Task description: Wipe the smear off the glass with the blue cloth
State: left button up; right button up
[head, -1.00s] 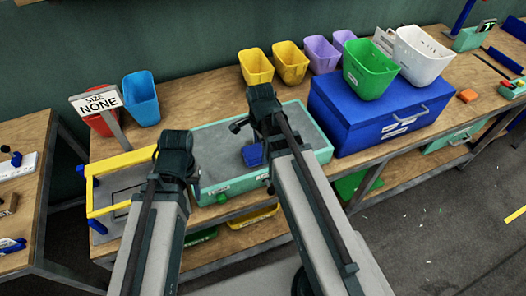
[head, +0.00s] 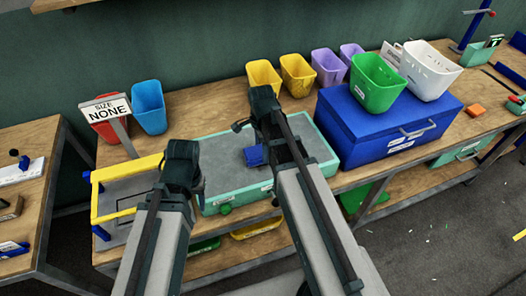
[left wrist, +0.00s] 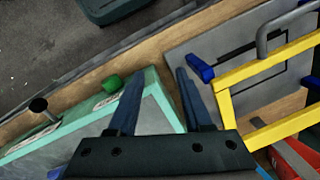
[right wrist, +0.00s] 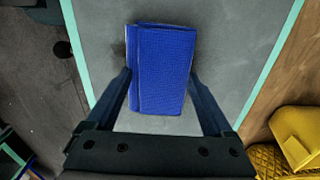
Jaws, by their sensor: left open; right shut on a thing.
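The blue cloth (right wrist: 162,70) is a folded pad over the grey panel (head: 220,178) in a teal frame. My right gripper (right wrist: 160,76) is shut on the cloth, with a finger at each side. In the head view the cloth (head: 253,156) shows just left of my right arm; those fingertips are hidden. I cannot tell whether the cloth touches the panel. My left gripper (left wrist: 155,85) is open and empty, between the teal frame and the yellow frame (left wrist: 268,112).
A sign reading "SIZE NONE" (head: 106,107) stands behind the yellow frame. A blue chest (head: 350,130) with green (head: 378,85) and white bins (head: 430,70) stands right of the panel. Yellow bins (head: 297,76) stand behind.

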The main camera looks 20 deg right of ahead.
jog(key=shift+w, duration=0.1)
jog(key=shift+w, duration=1.85)
jog(key=shift+f, duration=0.1)
jog(key=shift+s, duration=1.95)
jog(key=shift+s, duration=1.95)
jog(key=shift+s, duration=0.1)
